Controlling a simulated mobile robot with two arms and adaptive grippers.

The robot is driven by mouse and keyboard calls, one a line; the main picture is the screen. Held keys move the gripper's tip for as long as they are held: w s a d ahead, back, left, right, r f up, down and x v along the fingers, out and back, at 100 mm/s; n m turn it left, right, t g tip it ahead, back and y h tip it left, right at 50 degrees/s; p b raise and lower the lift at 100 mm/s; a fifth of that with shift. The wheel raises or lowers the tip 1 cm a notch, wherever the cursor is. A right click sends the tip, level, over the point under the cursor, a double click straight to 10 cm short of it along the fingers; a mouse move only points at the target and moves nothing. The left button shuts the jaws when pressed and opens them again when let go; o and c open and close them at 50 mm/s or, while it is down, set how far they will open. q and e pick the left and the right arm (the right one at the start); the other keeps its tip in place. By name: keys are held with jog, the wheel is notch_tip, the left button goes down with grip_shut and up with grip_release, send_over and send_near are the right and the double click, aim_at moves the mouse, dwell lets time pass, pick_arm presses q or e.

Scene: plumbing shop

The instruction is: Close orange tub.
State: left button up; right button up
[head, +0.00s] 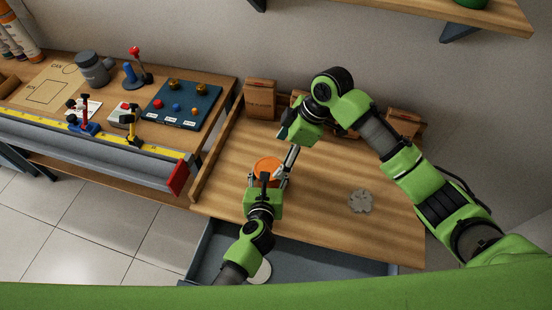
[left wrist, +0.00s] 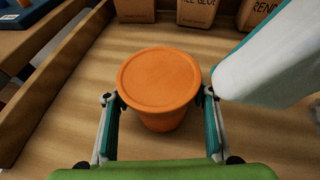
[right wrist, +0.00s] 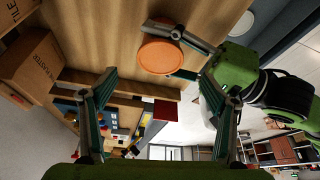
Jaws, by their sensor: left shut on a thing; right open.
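The orange tub (head: 267,166) stands upright on the wooden bench. Its round, flat orange top (left wrist: 158,78) covers the opening in the left wrist view; I cannot tell whether it is pressed fully down. My left gripper (head: 266,178) is shut on the tub, one finger on each side below the rim (left wrist: 160,100). My right gripper (head: 286,148) is open and empty, just behind and to the right of the tub. One of its fingers shows large at the upper right of the left wrist view. The tub also shows in the right wrist view (right wrist: 158,54), beyond the open fingers (right wrist: 166,82).
Cardboard boxes (head: 260,98) line the back of the bench. A grey scalloped disc (head: 360,201) lies right of the tub. An open grey drawer (head: 330,254) juts out in front, with a pale round thing (head: 262,272) at it. The bench around the disc is clear.

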dwell(0.3)
pick_arm(q)
jog(key=o, duration=1.7)
jog(key=shift+c, duration=0.2)
jog(key=v, duration=1.2)
